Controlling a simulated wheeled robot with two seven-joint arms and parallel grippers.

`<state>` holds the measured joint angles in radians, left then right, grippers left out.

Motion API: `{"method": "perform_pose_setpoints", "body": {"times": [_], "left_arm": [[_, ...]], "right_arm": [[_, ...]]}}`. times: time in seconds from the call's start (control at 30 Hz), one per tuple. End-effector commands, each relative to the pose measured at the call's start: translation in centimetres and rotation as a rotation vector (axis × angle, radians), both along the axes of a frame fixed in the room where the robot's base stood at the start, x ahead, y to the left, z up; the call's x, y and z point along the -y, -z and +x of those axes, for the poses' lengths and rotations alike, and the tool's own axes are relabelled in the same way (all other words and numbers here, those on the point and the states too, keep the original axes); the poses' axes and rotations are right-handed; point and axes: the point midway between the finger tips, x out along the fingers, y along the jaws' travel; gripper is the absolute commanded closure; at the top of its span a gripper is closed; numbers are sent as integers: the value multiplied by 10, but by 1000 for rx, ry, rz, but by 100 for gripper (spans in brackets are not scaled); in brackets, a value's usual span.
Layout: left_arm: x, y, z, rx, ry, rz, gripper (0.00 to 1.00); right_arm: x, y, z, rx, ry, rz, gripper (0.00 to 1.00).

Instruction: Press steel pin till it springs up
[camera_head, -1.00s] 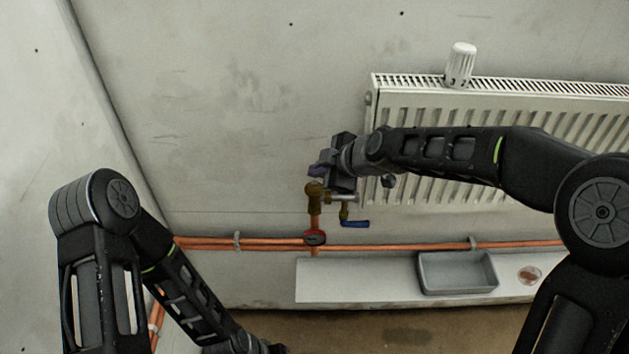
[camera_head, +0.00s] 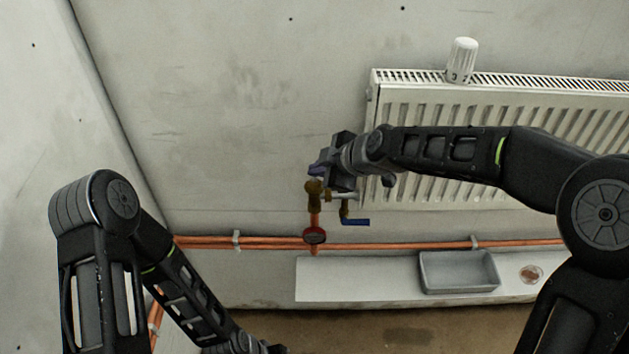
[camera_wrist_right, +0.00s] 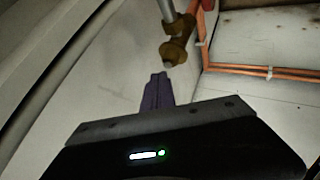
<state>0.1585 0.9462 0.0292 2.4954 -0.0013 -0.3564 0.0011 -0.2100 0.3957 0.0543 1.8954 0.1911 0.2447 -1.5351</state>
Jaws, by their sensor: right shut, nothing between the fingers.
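The brass valve body (camera_head: 314,188) sits on the copper riser left of the radiator. It also shows in the right wrist view (camera_wrist_right: 176,48), where a small grey tip, seemingly the steel pin (camera_wrist_right: 168,65), sticks out of its end. My right gripper (camera_head: 316,170) is shut and empty, just above the valve in the head view. In the right wrist view its purple fingers (camera_wrist_right: 160,78) point at the pin, very close to it; I cannot tell whether they touch. The pin is not distinguishable in the head view. My left gripper (camera_head: 274,349) is low at the bottom edge, mostly cut off.
The white radiator (camera_head: 500,140) is behind my right arm, with a white thermostatic head (camera_head: 461,62) standing on top. A blue-handled tap (camera_head: 354,222) and a red ring (camera_head: 314,236) are below the valve. A grey tray (camera_head: 458,286) stands on the white ledge (camera_head: 350,282).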

Motion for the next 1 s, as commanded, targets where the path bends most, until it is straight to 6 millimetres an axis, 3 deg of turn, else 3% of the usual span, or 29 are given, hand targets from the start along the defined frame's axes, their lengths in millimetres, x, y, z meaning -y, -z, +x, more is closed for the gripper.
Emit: {"method": "perform_pose_setpoints", "body": {"times": [1.0], "left_arm": [[0, 9, 0, 0, 0, 0, 42]], "right_arm": [[0, 6, 0, -1, -1, 0, 100]]}}
